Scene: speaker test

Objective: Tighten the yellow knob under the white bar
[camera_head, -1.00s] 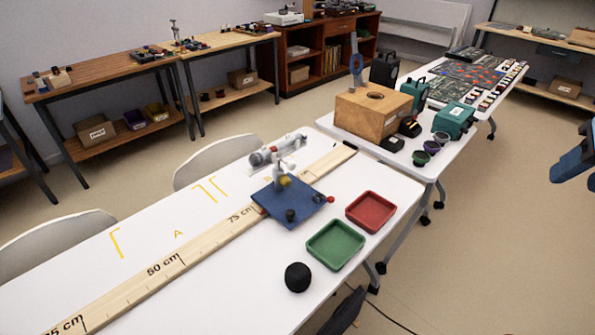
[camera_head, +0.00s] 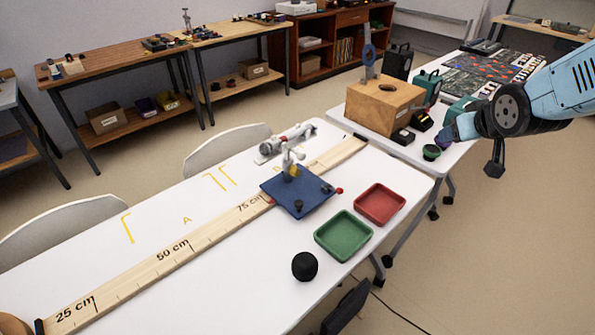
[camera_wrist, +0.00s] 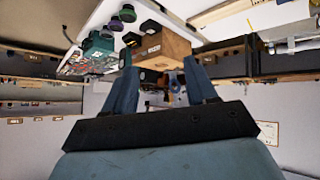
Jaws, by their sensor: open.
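A blue square base (camera_head: 315,199) lies on the white table, over the far part of the long wooden ruler. On it stands a fixture with a white bar (camera_head: 287,156) and a small yellow knob (camera_head: 292,171) below it. The knob's thread is too small to make out. My gripper shows in the wrist view (camera_wrist: 160,68), its two blue fingers apart with nothing held between them. My arm is at the right of the head view, well away from the knob. The wrist view does not show the knob.
A wooden box (camera_head: 350,100) stands on the farther table. The near table's left part is mostly clear.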

